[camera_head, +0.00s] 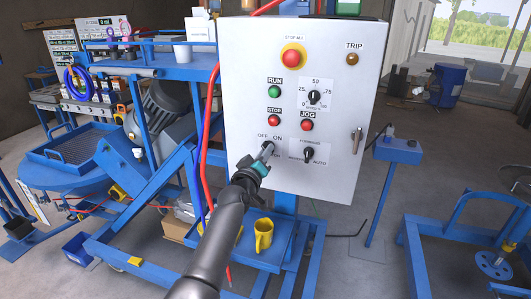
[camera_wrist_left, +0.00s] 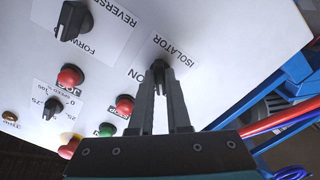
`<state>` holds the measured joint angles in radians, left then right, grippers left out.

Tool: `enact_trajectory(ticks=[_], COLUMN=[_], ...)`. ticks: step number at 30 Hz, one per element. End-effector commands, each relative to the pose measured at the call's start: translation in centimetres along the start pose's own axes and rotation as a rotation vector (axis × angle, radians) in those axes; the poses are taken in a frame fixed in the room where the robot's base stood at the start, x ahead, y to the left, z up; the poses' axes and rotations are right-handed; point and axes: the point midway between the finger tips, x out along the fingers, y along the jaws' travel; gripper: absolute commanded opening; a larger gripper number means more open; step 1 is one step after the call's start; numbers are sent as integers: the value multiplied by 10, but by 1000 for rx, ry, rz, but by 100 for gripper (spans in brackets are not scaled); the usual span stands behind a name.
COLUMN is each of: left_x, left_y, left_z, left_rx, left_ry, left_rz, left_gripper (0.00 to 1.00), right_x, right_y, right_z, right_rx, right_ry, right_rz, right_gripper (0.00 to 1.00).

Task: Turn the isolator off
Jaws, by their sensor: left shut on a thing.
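The white control panel (camera_head: 335,190) stands upright in the middle of the head view. Its isolator, a small black knob (camera_wrist_left: 158,66), shows in the wrist view beside the printed word ISOLATOR. In the head view the labels OFF and ON show above it, and the gripper mostly hides the knob. My left gripper (camera_head: 267,149) reaches up from below to the lower left of the panel. In the wrist view its two grey fingers (camera_wrist_left: 160,82) are shut on the knob, one on each side. The knob's exact angle is hard to tell. My right gripper is not in view.
Close to the isolator are the red STOP button (camera_head: 274,120), the red JOG button (camera_head: 307,125) and the black forward/reverse selector (camera_head: 308,153). A red cable (camera_head: 205,150) hangs along the panel's left edge.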

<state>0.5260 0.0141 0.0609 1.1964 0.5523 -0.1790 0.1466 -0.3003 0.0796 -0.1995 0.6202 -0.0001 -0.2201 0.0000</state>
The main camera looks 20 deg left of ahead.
Motion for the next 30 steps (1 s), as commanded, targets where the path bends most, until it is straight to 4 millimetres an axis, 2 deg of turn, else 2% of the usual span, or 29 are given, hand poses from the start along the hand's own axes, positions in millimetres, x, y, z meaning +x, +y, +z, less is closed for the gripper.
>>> enact_trajectory(ticks=[9, 10, 18, 30], left_x=[0, 0, 0, -7], left_y=[0, 0, 0, 0], left_z=[1, 1, 1, 0], left_rx=[-8, -8, -5, -4], left_ry=[-2, -2, -1, -1], left_rz=[-1, -1, 0, 0], left_gripper=[0, 16, 45, 45], right_x=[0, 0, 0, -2], right_y=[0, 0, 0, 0], right_z=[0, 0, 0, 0], right_rx=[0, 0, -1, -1], right_ry=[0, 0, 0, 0], right_rz=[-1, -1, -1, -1], right_gripper=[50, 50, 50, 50])
